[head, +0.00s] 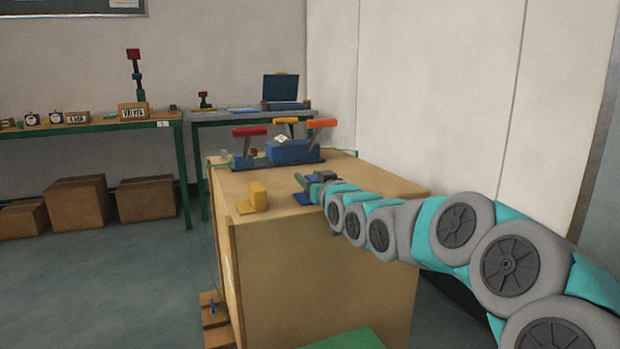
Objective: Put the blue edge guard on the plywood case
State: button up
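The plywood case (300,260) is a large box standing on the floor in front of me, with a light wooden top. My arm reaches in from the right, and my gripper (306,188) is low over the middle of the top. A small blue piece (304,199), which looks like the blue edge guard, shows right at the gripper's tip. It seems to be on or just above the case top. The fingers are small and partly hidden, so I cannot tell whether they are closed on it.
A yellow L-shaped guard (258,197) sits on the case's left side. A blue device with red and orange handles (291,152) stands at the back of the top. Green-framed tables (100,126) and cardboard boxes (146,198) are behind left. A wall is on the right.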

jog(key=shift+o, duration=0.8)
jog(key=shift+f, duration=0.1)
